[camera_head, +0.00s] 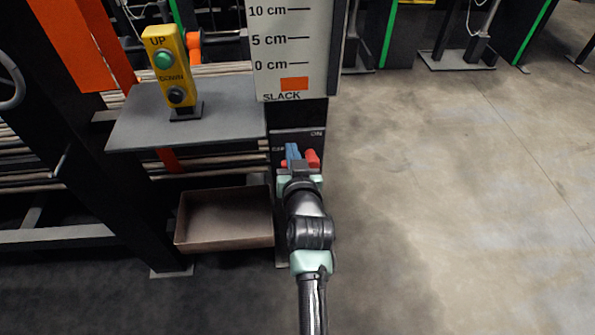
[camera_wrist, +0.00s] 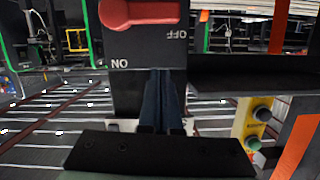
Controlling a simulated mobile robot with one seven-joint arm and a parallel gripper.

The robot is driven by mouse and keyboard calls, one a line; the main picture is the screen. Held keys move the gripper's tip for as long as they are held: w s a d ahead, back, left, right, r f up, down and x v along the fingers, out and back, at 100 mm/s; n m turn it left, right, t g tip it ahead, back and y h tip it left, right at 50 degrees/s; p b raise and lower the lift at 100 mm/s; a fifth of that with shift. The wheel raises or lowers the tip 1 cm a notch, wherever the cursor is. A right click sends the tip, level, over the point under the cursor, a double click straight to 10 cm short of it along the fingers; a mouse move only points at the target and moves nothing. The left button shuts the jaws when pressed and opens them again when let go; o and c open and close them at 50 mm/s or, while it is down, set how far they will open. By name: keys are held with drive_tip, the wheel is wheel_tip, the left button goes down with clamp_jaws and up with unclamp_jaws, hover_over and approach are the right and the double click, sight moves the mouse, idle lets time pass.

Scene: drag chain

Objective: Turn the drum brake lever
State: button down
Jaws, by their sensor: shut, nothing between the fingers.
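The red brake lever (camera_head: 313,158) is on a dark panel low on the post, partly hidden by my gripper in the head view. In the wrist view, which is upside down, the red lever (camera_wrist: 140,12) lies level across the panel, its round end to the left, above the words ON and OFF in that picture. My gripper (camera_head: 292,149) has blue fingers and is in front of the panel beside the lever. In the wrist view the gripper (camera_wrist: 166,74) has its fingers together, empty, pointing at the panel below the lever in that picture. Whether they touch anything cannot be told.
A grey shelf (camera_head: 140,125) with a yellow UP/DOWN button box (camera_head: 168,62) stands to the left. A brown open tray (camera_head: 225,245) sits below it. A slack scale (camera_head: 290,45) is above the panel. The concrete floor (camera_head: 450,200) to the right is clear.

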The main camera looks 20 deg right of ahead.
drive_tip(key=p+v, duration=0.1)
drive_tip(key=v, duration=0.8)
drive_tip(key=shift+a+f, duration=0.2)
drive_tip(key=shift+f, duration=0.1)
drive_tip(key=w+a+r+n+t, duration=0.1)
drive_tip(key=a+r+t, duration=0.1)
drive_tip(key=r, duration=0.6)
drive_tip(key=w+a+r+t, duration=0.1)
drive_tip(key=w+a+r, duration=0.1)
drive_tip(key=r, duration=0.7)
drive_tip(key=w+a+r+n+t, duration=0.1)
drive_tip(key=a+r+t, duration=0.15)
drive_tip(key=r, duration=0.55)
drive_tip(key=s+a+r+n+t+y, duration=0.1)
drive_tip(key=s+a+r+t, duration=0.15)
drive_tip(key=s+r, duration=0.45)
drive_tip(key=s+a+r+t+y, duration=0.1)
drive_tip(key=s+a+r+t, duration=0.15)
drive_tip(key=r, duration=0.95)
drive_tip(key=s+a+r+n+t+y, duration=0.15)
drive_tip(key=s+a+r, duration=0.25)
drive_tip(key=r, duration=0.5)
wheel_tip(320, 180, up, 16)
drive_tip(key=s+p, duration=0.1)
drive_tip(key=p, duration=1.4)
drive_tip(key=shift+f+t, duration=0.2)
drive_tip(key=shift+t, duration=0.1)
drive_tip(key=shift+s, duration=0.1)
